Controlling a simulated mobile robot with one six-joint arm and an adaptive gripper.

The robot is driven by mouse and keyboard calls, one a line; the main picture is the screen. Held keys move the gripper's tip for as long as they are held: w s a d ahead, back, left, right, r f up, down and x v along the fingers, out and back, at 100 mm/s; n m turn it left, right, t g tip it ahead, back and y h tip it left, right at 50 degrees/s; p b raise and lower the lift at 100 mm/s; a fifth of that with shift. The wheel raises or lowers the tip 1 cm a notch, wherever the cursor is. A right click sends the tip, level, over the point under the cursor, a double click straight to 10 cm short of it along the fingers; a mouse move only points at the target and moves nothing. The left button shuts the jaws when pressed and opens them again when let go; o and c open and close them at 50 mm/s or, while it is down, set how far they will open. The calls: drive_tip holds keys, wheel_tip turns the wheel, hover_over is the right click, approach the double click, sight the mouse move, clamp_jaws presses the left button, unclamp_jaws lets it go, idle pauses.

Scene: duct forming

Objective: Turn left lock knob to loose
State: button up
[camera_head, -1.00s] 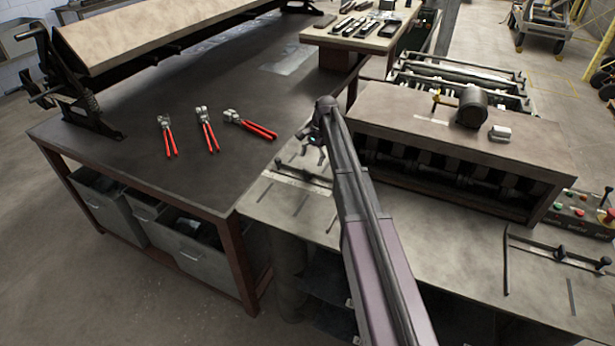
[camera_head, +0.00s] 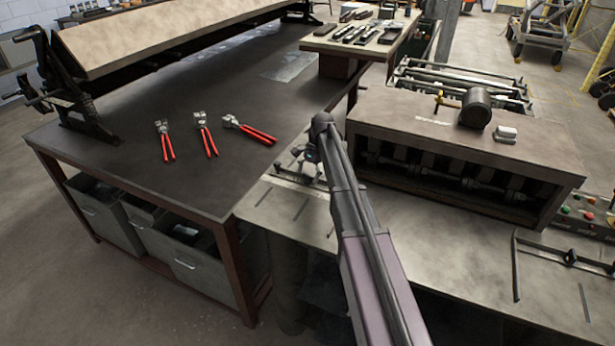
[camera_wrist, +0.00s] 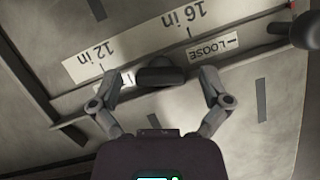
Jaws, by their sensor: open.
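The left lock knob (camera_wrist: 160,76) is a dark knob on a metal bar, seen in the wrist view between my fingers. My gripper (camera_wrist: 162,82) is open, with one finger on each side of the knob; I cannot tell whether either touches it. A white "LOOSE" label (camera_wrist: 213,48) with an arrow lies right of the knob, and another label at its left is mostly hidden by a finger. In the head view my gripper (camera_head: 311,163) is over the left end of the machine's bed, and the knob is hard to make out there.
A scale strip (camera_wrist: 145,43) marked 12 in and 16 in runs beside the bar. A dark rounded part (camera_wrist: 302,30) is at the upper right. A similar knob (camera_head: 570,257) sits at the bed's right. Red-handled tools (camera_head: 206,135) lie on the dark bench (camera_head: 110,165).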

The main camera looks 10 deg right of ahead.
drive_tip(key=c, duration=1.2)
drive_tip(key=shift+o, duration=0.2)
drive_tip(key=shift+n+g+h, duration=0.5)
drive_tip(key=shift+n+h, duration=0.1)
drive_tip(key=shift+n, duration=1.4)
drive_tip(key=shift+s, duration=0.1)
drive_tip(key=o, duration=1.2)
drive_tip(key=shift+c, duration=0.2)
